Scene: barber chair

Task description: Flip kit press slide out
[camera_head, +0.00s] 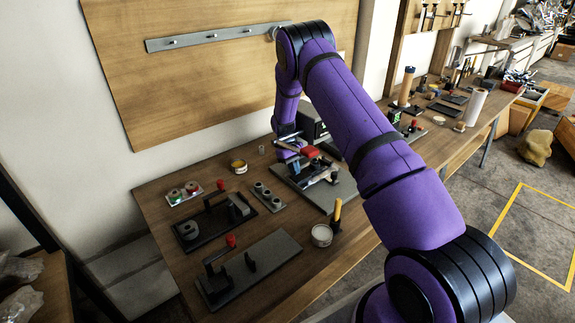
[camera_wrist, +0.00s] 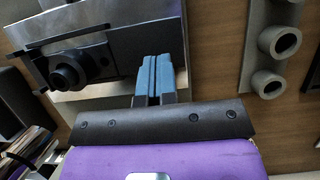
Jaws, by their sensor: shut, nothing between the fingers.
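A press-like fixture with a red handle (camera_head: 310,152) stands on a grey base plate (camera_head: 345,190) at the middle of the workbench. My gripper is right at this fixture in the head view, and my arm partly hides it. In the wrist view my gripper (camera_wrist: 158,68) has its two blue fingers side by side, shut and empty. The fingertips lie over or against the metal fixture (camera_wrist: 108,14), just right of a dark block with a round black knob (camera_wrist: 68,76). I cannot tell whether they touch it. Which part is the slide is unclear.
A grey strip with round sockets (camera_head: 268,196) lies left of the fixture; its sockets show in the wrist view (camera_wrist: 275,42). Two black-handled fixtures (camera_head: 246,272) (camera_head: 207,232), a yellow tin (camera_head: 239,167) and a round can (camera_head: 321,236) stand around. Bare wood (camera_head: 160,215) shows at the left edge.

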